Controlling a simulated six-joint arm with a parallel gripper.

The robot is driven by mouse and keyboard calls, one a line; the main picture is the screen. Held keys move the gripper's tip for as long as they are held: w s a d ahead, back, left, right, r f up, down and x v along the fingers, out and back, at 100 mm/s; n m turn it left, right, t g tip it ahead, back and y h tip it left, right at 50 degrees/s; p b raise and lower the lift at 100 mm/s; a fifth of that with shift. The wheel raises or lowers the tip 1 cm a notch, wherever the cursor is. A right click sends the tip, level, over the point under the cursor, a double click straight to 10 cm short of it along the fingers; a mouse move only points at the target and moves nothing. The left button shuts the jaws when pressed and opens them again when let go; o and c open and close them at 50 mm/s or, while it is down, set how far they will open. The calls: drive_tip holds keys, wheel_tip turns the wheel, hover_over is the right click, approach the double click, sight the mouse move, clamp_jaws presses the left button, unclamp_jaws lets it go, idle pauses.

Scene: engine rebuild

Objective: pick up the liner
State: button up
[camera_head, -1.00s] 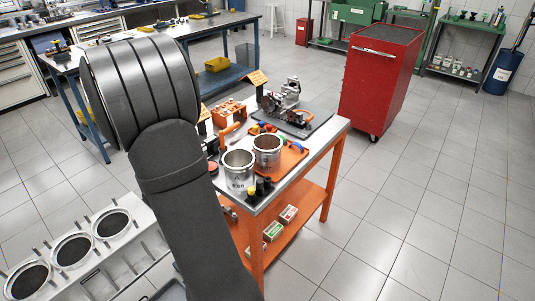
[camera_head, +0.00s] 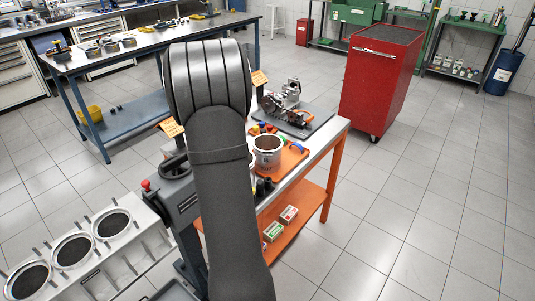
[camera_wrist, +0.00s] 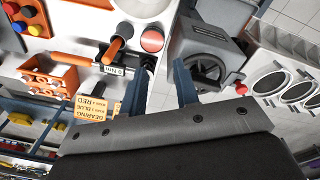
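Two silvery cylinder liners stand on the orange cart. One liner (camera_head: 267,155) stands on the orange tray in the head view. The other shows only as a sliver (camera_head: 252,167) behind my arm. In the wrist view a pale round shape (camera_wrist: 142,6) is cut off at the top edge; I cannot tell which liner it is, if either. My gripper (camera_wrist: 166,72) shows two blue fingers apart with nothing between them. It points down over the gap between the cart's edge and a grey machine. My arm hides the gripper in the head view.
The grey machine (camera_head: 178,192) with a red knob stands left of the cart. An engine block (camera_head: 75,250) with three bores lies beyond it. A red cabinet (camera_head: 380,85) stands behind.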

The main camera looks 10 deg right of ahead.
sight(273, 151)
drive_tip(key=w+d+n, duration=0.1)
drive_tip(key=d+n, duration=0.3)
drive_tip(key=d, duration=1.6)
drive_tip(key=shift+g, duration=0.4)
drive_tip(key=f, duration=1.2)
drive_tip(key=shift+w+f, duration=0.2)
drive_tip(key=shift+w+a+f, duration=0.1)
drive_tip(key=shift+a+f, duration=0.1)
drive_tip(key=shift+f, duration=1.25)
drive_tip(key=shift+w+a+f, duration=0.1)
drive_tip(key=shift+a+f, duration=0.1)
drive_tip(key=shift+f, duration=1.2)
clamp_jaws()
